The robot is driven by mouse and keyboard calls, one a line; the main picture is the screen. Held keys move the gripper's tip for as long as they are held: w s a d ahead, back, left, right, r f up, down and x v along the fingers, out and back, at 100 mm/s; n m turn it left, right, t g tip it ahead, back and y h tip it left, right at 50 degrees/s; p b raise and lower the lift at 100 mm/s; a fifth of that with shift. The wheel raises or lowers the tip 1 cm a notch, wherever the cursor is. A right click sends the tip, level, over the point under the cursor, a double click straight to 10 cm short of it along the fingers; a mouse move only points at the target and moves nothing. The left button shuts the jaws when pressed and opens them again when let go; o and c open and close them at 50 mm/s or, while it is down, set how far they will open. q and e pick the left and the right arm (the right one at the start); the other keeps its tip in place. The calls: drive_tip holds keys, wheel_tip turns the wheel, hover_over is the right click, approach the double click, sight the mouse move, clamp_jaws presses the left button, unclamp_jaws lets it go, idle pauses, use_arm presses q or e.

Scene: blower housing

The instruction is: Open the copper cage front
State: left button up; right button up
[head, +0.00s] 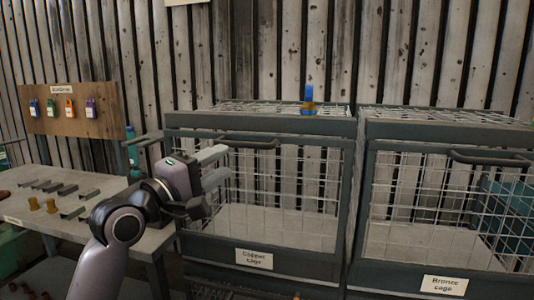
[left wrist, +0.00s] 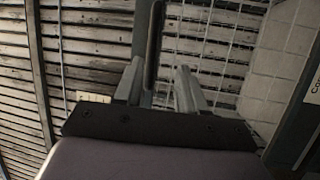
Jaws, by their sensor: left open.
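The copper cage (head: 254,258) is a grey-green framed wire-mesh cage, labelled on its lower front bar. Its front appears upright and shut, with a dark bar handle (head: 248,143) along the upper edge. My left gripper (head: 217,165) is open and empty at the upper left of this front, close to the handle's left end. In the left wrist view the dark handle (left wrist: 153,45) appears between the two open fingers (left wrist: 158,88); whether it lies within their reach I cannot tell. My right gripper is not in view.
The bronze cage (head: 444,285) stands close on the right with a similar handle. A workbench (head: 60,222) with small metal parts is at left, below a tag board (head: 75,123).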

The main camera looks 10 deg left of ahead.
sight(240, 147)
use_arm(q)
drive_tip(key=shift+r+p+x, duration=0.2)
drive_tip(key=shift+x, duration=1)
drive_tip(key=shift+r+p+x, duration=0.2)
drive_tip(key=shift+r+x, duration=0.05)
drive_tip(key=shift+x, duration=0.95)
drive_tip(key=shift+r+p+x, duration=0.2)
drive_tip(key=shift+x, duration=1)
drive_tip(key=shift+s+d, duration=0.15)
clamp_jaws()
